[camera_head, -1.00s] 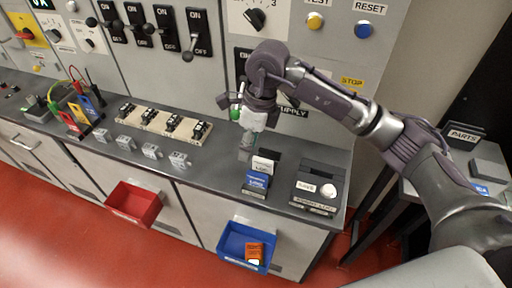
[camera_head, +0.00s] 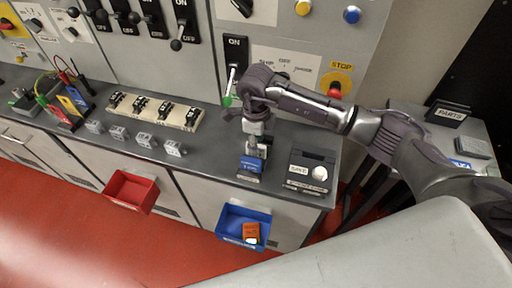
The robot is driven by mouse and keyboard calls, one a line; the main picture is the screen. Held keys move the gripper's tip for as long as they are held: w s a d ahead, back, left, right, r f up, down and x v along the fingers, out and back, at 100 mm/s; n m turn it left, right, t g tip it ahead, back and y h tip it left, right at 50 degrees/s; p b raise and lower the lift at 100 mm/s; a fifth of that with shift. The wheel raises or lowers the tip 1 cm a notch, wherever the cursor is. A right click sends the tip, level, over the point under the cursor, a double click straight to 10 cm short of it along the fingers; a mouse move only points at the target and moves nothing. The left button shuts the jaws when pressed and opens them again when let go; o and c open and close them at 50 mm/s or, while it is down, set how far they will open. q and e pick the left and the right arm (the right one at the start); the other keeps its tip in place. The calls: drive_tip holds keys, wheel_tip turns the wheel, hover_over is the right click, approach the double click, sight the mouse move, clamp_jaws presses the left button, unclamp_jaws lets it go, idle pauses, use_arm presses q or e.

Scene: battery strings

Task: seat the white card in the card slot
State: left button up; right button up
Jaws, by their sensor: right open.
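My right gripper (camera_head: 251,146) points down at the small card holder near the front edge of the grey bench, open, with its fingers just behind and above the blue card (camera_head: 248,166). The white card (camera_head: 264,142) shows only as a small pale patch beside the fingers. The gripper covers most of it, and I cannot tell whether they touch. My left gripper is not in view.
A blue bin (camera_head: 230,238) with an orange item hangs below the holder, and a red bin (camera_head: 131,190) hangs further left. The switch panel, with a green-tipped lever (camera_head: 227,100), rises close behind my gripper.

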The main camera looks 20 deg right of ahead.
wheel_tip(320, 180, down, 2)
drive_tip(key=shift+f, duration=0.25)
drive_tip(key=c, duration=0.7)
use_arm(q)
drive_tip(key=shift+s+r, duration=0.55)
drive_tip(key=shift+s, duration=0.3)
use_arm(e)
drive_tip(key=shift+w, duration=0.1)
clamp_jaws()
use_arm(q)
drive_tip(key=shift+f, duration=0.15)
use_arm(e)
drive_tip(key=shift+r, duration=0.15)
